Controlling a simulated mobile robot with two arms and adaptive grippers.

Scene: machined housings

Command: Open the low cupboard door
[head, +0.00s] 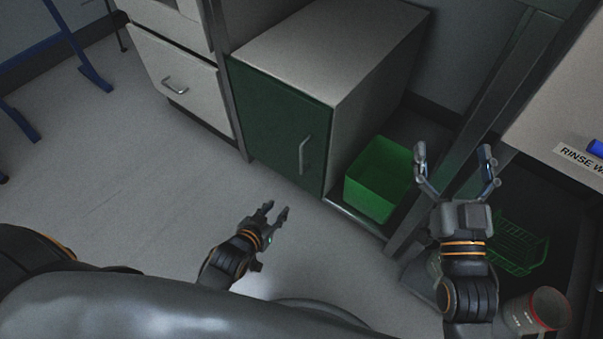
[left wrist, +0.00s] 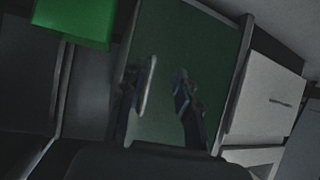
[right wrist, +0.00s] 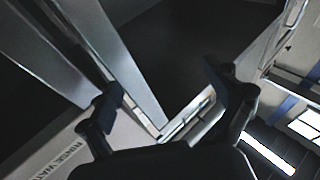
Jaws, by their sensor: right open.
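The low cupboard (head: 335,55) has a closed dark green door (head: 270,125) with a pale upright bar handle (head: 302,155) near its right edge. My left gripper (head: 276,208) is open and empty, in front of and below the door, apart from the handle. In the left wrist view the green door (left wrist: 205,45) fills the middle behind the open fingers. A pale bar lies along the left-hand finger there; I cannot tell whether it is the handle. My right gripper (head: 455,165) is open and empty, raised at the right, away from the door.
A green bin (head: 380,180) stands right of the cupboard. A white drawer unit (head: 185,85) stands to its left. A metal post (head: 480,110), a green wire basket (head: 515,245) and a grey-red can (head: 540,312) are at the right. The floor (head: 130,185) before the door is clear.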

